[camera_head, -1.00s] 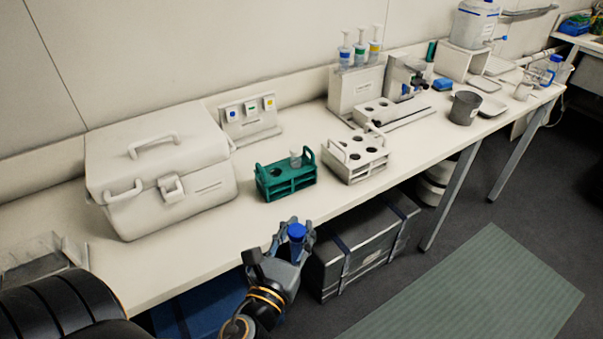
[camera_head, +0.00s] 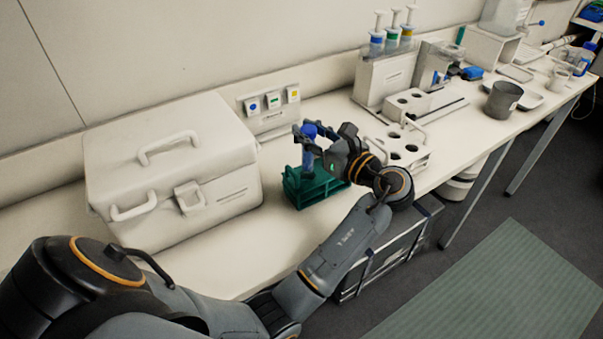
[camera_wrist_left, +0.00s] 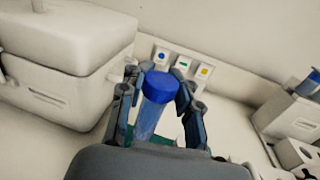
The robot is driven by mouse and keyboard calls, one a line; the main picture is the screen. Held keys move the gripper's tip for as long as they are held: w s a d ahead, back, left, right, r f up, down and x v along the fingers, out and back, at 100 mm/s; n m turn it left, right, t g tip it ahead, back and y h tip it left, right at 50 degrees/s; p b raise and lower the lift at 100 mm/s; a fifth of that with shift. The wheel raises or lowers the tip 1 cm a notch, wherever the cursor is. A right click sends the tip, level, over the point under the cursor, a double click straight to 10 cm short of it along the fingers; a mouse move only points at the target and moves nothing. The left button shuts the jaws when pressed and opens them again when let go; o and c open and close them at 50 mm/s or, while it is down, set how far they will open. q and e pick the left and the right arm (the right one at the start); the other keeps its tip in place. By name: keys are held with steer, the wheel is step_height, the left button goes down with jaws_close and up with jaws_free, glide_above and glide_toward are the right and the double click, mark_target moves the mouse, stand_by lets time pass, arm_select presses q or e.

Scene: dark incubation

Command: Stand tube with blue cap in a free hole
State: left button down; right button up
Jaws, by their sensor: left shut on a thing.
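The tube with the blue cap (camera_head: 309,131) is held upright over the green rack (camera_head: 318,188). My left gripper (camera_head: 318,146) is shut on the tube; its fingers also show either side of the tube in the left wrist view (camera_wrist_left: 158,100). The tube's lower end is near the rack's top at the left part; I cannot tell whether it is inside a hole. The gripper and arm hide much of the rack, including the white-capped tube seen there before. My right gripper is not in view.
A large white cool box (camera_head: 170,175) stands close left of the rack. A white rack with holes (camera_head: 403,148) stands to the right, behind my left arm. A panel with coloured labels (camera_head: 270,112) is against the wall behind. Bare bench lies in front.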

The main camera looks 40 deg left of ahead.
mark_target(312, 163)
arm_select(q)
step_height(312, 163, down, 7)
steer(key=shift+d+f, duration=0.1)
steer(key=shift+f, duration=0.35)
steer(key=c, duration=1.3)
jaws_free()
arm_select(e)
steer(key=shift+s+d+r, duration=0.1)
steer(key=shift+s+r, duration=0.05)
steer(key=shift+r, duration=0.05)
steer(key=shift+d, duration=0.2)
